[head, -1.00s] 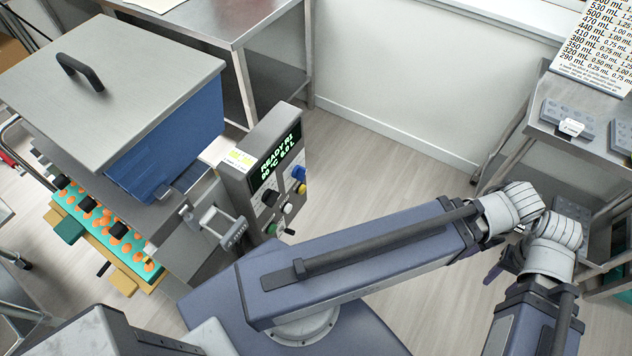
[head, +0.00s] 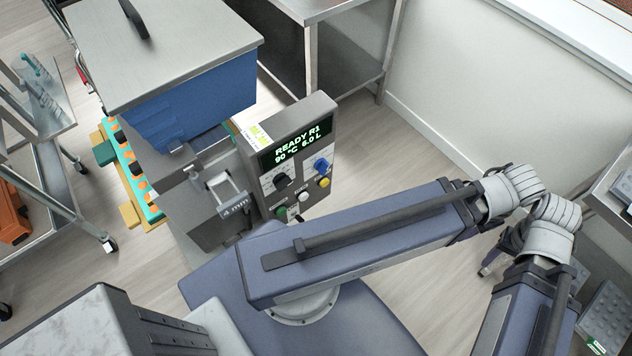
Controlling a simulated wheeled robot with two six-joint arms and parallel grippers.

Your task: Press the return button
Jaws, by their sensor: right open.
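The depositor's control panel (head: 297,150) faces me at the centre, with a lit display (head: 296,146) reading READY R1, 90 °C, 6.0 L. Below it are a black knob (head: 283,181), a blue knob (head: 321,165), a yellow button (head: 324,183), a white button (head: 303,196) and a green button (head: 281,213). The labels are too small to read, so I cannot tell which is the return button. My right gripper (head: 490,264) is low at the right, open, partly hidden behind my arm, well apart from the panel. My left gripper is out of view.
The blue hopper (head: 190,110) with a grey lid (head: 165,45) stands left of the panel. A steel cart (head: 60,190) is at the left and a steel table (head: 330,45) behind. Floor is clear right of the panel.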

